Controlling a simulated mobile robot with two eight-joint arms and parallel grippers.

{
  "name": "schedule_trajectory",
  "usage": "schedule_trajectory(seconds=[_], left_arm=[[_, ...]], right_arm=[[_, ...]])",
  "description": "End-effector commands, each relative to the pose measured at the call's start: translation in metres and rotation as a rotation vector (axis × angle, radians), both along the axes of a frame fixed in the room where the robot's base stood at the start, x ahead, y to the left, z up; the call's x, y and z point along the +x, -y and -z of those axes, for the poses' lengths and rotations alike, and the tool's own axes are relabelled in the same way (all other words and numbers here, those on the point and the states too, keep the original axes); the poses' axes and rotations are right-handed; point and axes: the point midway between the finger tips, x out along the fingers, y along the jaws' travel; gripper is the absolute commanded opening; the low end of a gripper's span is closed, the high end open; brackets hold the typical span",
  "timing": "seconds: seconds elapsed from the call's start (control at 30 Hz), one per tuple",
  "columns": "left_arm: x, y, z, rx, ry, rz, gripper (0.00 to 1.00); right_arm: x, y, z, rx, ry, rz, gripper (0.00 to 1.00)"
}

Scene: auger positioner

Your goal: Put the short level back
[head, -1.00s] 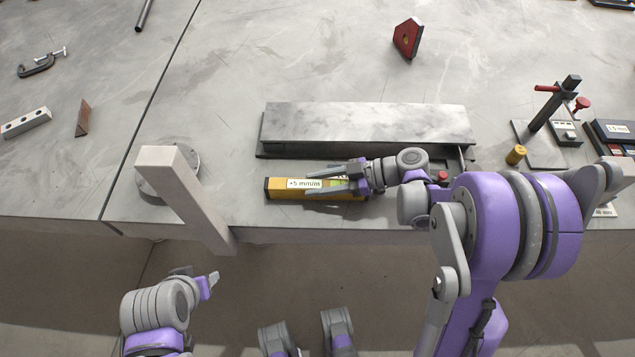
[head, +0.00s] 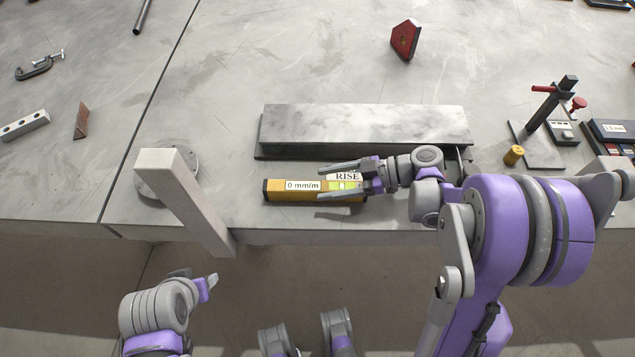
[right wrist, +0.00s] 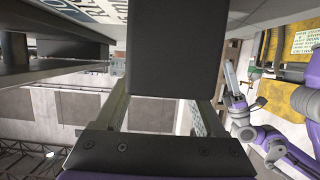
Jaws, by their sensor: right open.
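The short level is a yellow bar with dark ends (head: 275,191). It lies on the grey table in front of a long metal block, near the table's front edge. In the right wrist view a dark block end (right wrist: 172,60) stands between the two fingers. My left gripper (head: 200,280) hangs in front of the table, empty; its opening is unclear.
The long metal block (head: 365,125) lies just behind the level. To the right are a small brass cylinder (head: 513,155) and a stand with a dark column (head: 552,105). The table's left part is mostly clear.

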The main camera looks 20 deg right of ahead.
Motion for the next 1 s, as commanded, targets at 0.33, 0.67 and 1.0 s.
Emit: schedule_trajectory(seconds=[0.33,0.67,1.0], left_arm=[[0.000,0.000,-0.003,0.000,0.001,0.000,0.50],[0.000,0.000,-0.004,0.000,0.001,0.000,0.50],[0.000,0.000,-0.004,0.000,0.001,0.000,0.50]], right_arm=[[-0.018,0.064,-0.023,-0.001,0.000,0.003,0.72],[-0.023,0.079,-0.028,0.000,0.000,0.000,0.72],[-0.022,0.078,-0.028,0.000,0.000,0.000,0.72]])
